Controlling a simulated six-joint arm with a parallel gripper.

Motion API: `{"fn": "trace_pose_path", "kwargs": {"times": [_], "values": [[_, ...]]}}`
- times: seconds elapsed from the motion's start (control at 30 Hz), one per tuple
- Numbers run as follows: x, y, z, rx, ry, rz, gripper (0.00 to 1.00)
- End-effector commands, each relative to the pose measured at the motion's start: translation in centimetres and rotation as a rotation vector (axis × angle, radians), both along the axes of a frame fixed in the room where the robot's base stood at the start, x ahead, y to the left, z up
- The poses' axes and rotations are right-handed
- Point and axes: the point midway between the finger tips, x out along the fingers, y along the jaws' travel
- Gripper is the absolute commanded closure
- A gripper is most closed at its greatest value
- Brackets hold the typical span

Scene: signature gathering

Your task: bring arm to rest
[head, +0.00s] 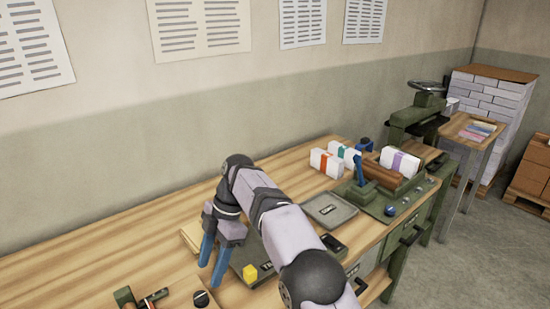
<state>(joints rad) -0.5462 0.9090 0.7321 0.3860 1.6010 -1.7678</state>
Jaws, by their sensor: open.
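My gripper (212,262) shows in the head view at the end of my grey arm. It points down over the wooden workbench (160,232), left of the middle of the picture. Its blue fingers are apart, with nothing seen between them.
Several white bundles with coloured bands, one orange-banded (325,163), stand by a green machine (385,202) on the right. A grey tray (329,209) lies before them. The bench's left part is mostly clear.

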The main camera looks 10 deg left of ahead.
Motion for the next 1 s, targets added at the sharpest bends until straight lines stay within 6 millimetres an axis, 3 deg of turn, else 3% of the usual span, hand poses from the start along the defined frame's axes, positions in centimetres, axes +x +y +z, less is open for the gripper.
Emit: {"fn": "trace_pose_path", "kwargs": {"times": [0.23, 0.47, 0.63, 0.77, 1.0], "values": [[-1.1, -3.7, -0.2, -0.073, 0.126, -0.367, 0.52], [-3.8, -8.1, -0.8, -0.168, 0.294, -0.820, 0.52], [-4.2, -14.2, -1.7, -0.266, 0.287, -1.131, 0.52], [-5.7, -19.7, -3.0, -0.339, 0.266, -1.393, 0.52], [-10.8, -28.9, -5.7, -0.432, 0.219, -1.837, 0.52]]}}
